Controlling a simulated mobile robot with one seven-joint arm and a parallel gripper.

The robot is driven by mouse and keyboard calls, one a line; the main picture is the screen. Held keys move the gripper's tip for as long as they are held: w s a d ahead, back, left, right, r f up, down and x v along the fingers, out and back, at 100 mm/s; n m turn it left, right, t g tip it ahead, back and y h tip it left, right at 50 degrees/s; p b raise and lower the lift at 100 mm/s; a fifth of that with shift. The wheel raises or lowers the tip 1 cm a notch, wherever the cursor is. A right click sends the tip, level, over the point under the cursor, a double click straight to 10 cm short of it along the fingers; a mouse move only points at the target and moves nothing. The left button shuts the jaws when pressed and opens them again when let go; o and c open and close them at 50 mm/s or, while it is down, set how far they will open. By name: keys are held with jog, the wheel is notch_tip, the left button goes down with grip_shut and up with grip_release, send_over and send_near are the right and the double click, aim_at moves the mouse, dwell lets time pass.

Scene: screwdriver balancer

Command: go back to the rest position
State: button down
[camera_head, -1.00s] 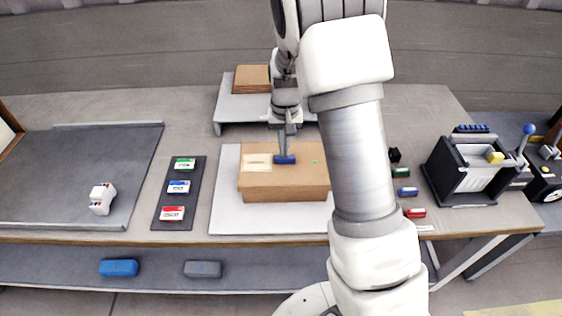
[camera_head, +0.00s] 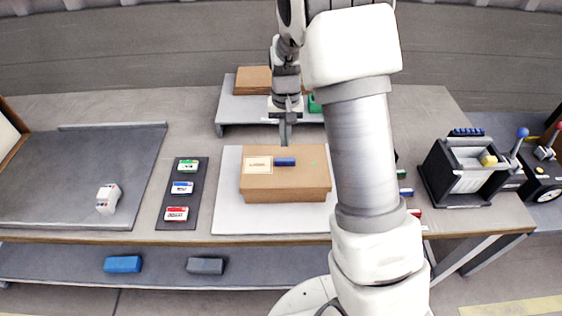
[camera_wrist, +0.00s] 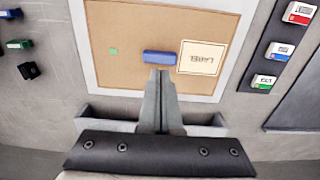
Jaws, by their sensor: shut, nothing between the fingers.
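My gripper (camera_head: 286,138) is above the cardboard box (camera_head: 287,187), shut and empty. In the wrist view its fingers (camera_wrist: 160,75) meet and their tips appear just in front of a blue block (camera_wrist: 160,57). In the head view this blue block (camera_head: 285,161) lies on top of the box, beside a white label (camera_head: 258,165), with a gap below the fingertips. My arm crosses the right of the head view and hides part of the table.
The box rests on a white board (camera_head: 225,210). Left are a dark tray with green, blue and red labelled items (camera_head: 182,188), a white device (camera_head: 108,198) and a grey mat (camera_head: 60,190). Behind is a raised shelf (camera_head: 240,105). A black machine (camera_head: 465,170) stands right.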

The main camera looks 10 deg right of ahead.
jog(key=s+r+n+t, duration=0.1)
jog(key=s+r, duration=0.4)
jog(key=r, duration=0.3)
jog(key=s+r+t, duration=0.2)
jog(key=s+r, duration=0.4)
jog(key=r, duration=0.2)
jog(key=s+r+n+t, duration=0.1)
jog(key=s+r, duration=0.4)
jog(key=s, duration=0.9)
jog(key=shift+s+t, duration=0.2)
jog(key=shift+t, duration=0.6)
jog(key=shift+a+r, duration=0.1)
